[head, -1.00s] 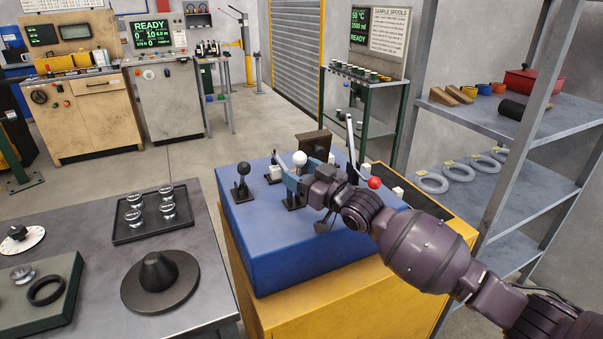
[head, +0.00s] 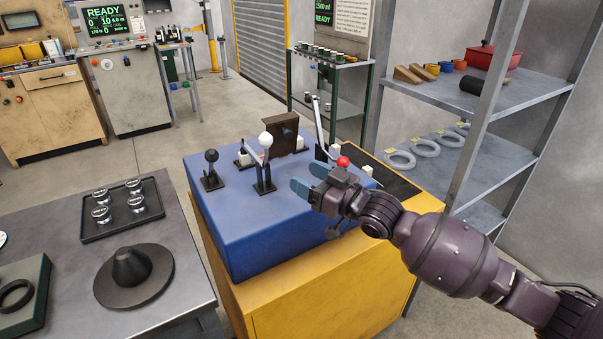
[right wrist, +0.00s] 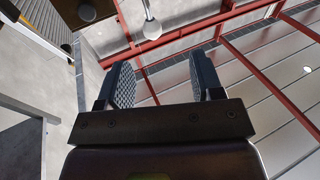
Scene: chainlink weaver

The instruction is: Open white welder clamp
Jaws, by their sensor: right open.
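The white-knobbed lever (head: 265,160) stands about upright on a black base on top of the blue machine (head: 225,228). Its white knob also shows in the right wrist view (right wrist: 152,28), beyond the fingertips and roughly between them. My right gripper (head: 307,180) is open and empty. It is to the right of the white-knobbed lever, with a visible gap between them. A pale angled bar (head: 254,153) is just left of the white knob. A dark block (head: 281,131) is behind the lever. My left gripper is not in view.
A black-knobbed lever (head: 211,167) stands left of the white one. A red ball (head: 343,161) is close behind my right gripper, by a tall metal lever (head: 318,122). A grey shelf rack (head: 420,148) is at right. A table (head: 185,260) with a tray is at left.

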